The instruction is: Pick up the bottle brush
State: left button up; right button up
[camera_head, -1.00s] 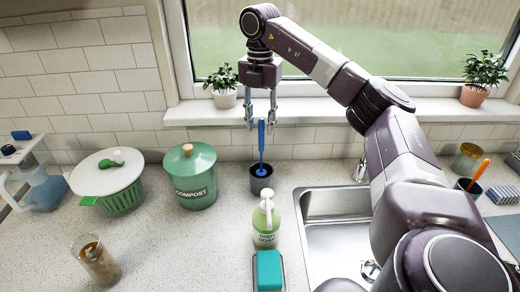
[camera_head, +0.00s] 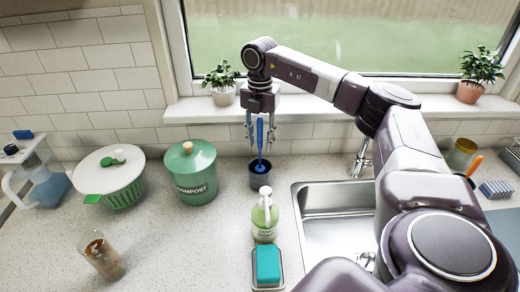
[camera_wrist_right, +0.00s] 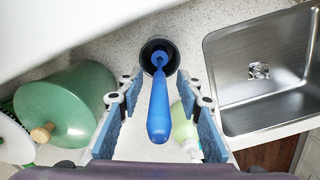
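The bottle brush (camera_head: 260,135) has a blue handle and stands nearly upright in a dark cup (camera_head: 262,176) on the counter, left of the sink. Its lower end is hidden in the cup. My right gripper (camera_head: 261,136) points down over it, with one finger on each side of the handle. In the right wrist view the brush handle (camera_wrist_right: 158,105) lies between the two open fingers (camera_wrist_right: 160,115), with gaps on both sides. My left gripper is not in view.
A green compost bin (camera_head: 190,175) stands left of the cup. A soap bottle (camera_head: 265,218) and a teal sponge (camera_head: 267,264) are in front of it. The sink (camera_head: 333,205) lies to the right. A potted plant (camera_head: 222,88) sits on the window sill behind.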

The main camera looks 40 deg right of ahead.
aim_at(259, 117)
jog(key=shift+c, duration=0.2)
grip_shut()
jog(key=shift+r, duration=0.1)
jog(key=shift+w+r, duration=0.1)
jog(key=shift+r, duration=0.3)
notch_tip(259, 117, up, 9)
jog(key=shift+b, duration=1.25)
notch_tip(259, 117, up, 10)
jog(key=p, duration=0.3)
